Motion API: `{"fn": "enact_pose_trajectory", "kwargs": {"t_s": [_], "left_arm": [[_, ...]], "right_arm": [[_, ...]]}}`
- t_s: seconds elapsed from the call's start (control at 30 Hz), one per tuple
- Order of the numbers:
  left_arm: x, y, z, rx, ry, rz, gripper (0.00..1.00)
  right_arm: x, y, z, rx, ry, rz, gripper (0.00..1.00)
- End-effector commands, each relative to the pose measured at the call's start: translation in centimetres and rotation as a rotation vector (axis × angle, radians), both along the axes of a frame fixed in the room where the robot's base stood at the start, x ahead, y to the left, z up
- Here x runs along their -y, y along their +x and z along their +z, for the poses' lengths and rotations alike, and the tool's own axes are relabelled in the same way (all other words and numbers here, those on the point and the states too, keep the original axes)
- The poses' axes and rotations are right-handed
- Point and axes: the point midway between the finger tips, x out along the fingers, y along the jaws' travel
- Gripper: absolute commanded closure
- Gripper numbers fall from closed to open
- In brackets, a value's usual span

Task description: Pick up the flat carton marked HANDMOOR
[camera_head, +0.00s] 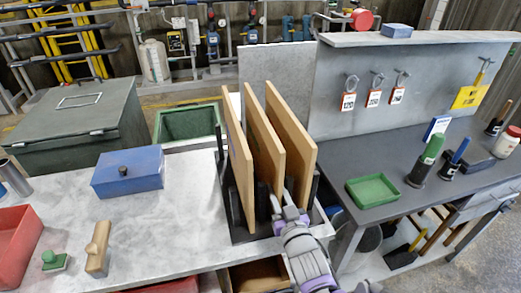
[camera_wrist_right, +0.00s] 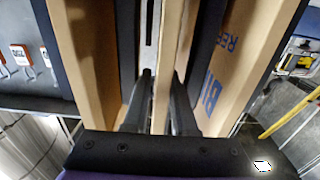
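Three flat brown cartons stand upright side by side in a dark rack: a left carton (camera_head: 237,150), a middle carton (camera_head: 264,150) and a right carton (camera_head: 292,135). The name HANDMOOR is not readable on any of them. My right gripper (camera_head: 282,203) is low at the front of the rack. In the right wrist view, its two dark fingers (camera_wrist_right: 164,105) stand on either side of one carton's edge (camera_wrist_right: 167,60), seemingly the middle one, with a gap at the left finger. The carton to the right there (camera_wrist_right: 235,60) bears partly hidden blue lettering. My left gripper is out of view.
The rack (camera_head: 243,236) stands at the right end of a grey table (camera_head: 190,215). A blue box (camera_head: 128,172), a tan block (camera_head: 98,248) and a red bin (camera_head: 14,245) are left. A dark workbench (camera_head: 400,190) with a green tray (camera_head: 372,190) is right.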

Motion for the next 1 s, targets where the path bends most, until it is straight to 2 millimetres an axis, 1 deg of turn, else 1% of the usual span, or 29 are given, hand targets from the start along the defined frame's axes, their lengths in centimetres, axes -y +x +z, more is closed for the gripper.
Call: {"fn": "enact_pose_trajectory", "kwargs": {"t_s": [0.07,0.3,0.37,0.47,0.67,0.8,1.0], "left_arm": [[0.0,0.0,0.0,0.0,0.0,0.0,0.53],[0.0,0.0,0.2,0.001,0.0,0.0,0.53],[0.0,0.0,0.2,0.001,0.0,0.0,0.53],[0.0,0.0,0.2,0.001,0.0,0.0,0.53],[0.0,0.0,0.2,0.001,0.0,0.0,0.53],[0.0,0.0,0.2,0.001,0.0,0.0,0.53],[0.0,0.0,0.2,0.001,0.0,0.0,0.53]], "right_arm": [[-0.2,0.6,-0.1,0.0,0.0,0.0,0.75],[-1.4,3.9,-0.3,0.0,0.0,0.0,0.75],[-1.6,4.5,-0.3,0.0,0.0,0.0,0.75],[-1.8,4.9,-0.3,0.0,0.0,0.0,0.75],[-1.8,4.9,-0.3,0.0,0.0,0.0,0.75],[-1.8,4.9,-0.3,0.0,0.0,0.0,1.0],[-1.7,4.9,-0.3,-0.001,0.0,0.0,1.0]]}}
